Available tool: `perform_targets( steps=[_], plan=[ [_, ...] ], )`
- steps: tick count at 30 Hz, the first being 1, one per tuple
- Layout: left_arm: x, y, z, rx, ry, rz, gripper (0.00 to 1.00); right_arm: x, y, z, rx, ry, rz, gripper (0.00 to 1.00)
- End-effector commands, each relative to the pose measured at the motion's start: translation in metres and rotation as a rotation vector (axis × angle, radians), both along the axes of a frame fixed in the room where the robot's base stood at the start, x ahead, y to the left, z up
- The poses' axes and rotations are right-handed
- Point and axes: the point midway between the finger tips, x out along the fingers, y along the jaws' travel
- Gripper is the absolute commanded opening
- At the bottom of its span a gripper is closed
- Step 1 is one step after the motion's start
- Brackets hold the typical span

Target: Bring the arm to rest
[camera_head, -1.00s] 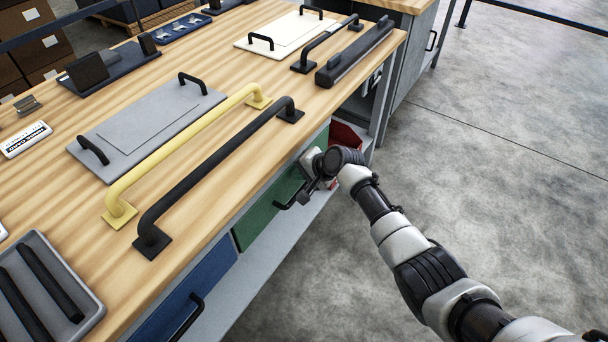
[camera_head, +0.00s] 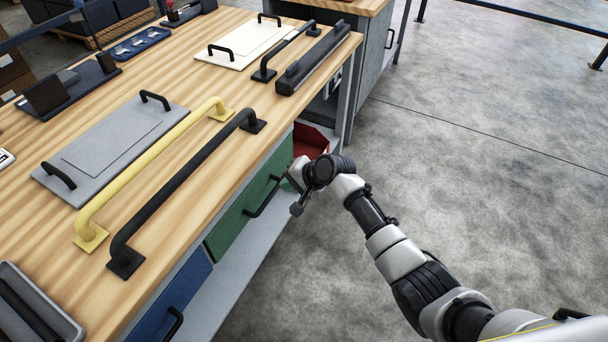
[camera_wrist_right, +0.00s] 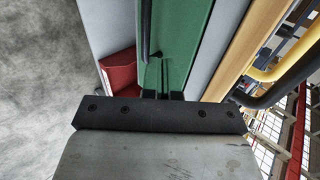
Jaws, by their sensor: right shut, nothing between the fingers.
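My right gripper (camera_head: 297,190) is in front of the green drawer (camera_head: 240,217) at the bench's front side. In the right wrist view the fingertips (camera_wrist_right: 162,94) are together and hold nothing, with the green drawer front (camera_wrist_right: 182,40) beyond them. The drawer's black handle (camera_head: 262,200) shows just left of the gripper in the head view. It also shows in the right wrist view (camera_wrist_right: 146,28); whether the fingers touch it I cannot tell. My right arm reaches in from the lower right. My left gripper is not in view.
The wooden bench top (camera_head: 190,215) carries a yellow rail (camera_head: 150,172), a black rail (camera_head: 185,180) and a grey plate (camera_head: 110,148). A blue drawer (camera_head: 170,300) is nearer, and a red bin (camera_head: 312,142) sits beyond the gripper. The concrete floor at right is clear.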

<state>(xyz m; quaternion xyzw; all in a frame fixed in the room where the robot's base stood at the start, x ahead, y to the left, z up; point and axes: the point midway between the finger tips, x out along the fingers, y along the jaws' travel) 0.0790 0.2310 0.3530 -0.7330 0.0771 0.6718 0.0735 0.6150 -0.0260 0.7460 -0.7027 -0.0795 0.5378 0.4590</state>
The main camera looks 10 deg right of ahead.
Motion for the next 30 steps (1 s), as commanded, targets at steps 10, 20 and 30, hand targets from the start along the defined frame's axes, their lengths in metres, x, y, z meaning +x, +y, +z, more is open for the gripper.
perform_targets(
  steps=[10,20,30],
  plan=[
    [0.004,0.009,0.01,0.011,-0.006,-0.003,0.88,-0.019,-0.03,0.031,-0.002,0.002,-0.002,0.0],
    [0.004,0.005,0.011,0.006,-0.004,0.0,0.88,-0.024,-0.036,0.025,-0.014,0.006,-0.006,0.0],
    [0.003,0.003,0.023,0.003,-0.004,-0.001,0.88,-0.113,-0.101,-0.152,-0.325,0.027,0.007,0.0]
  ],
)
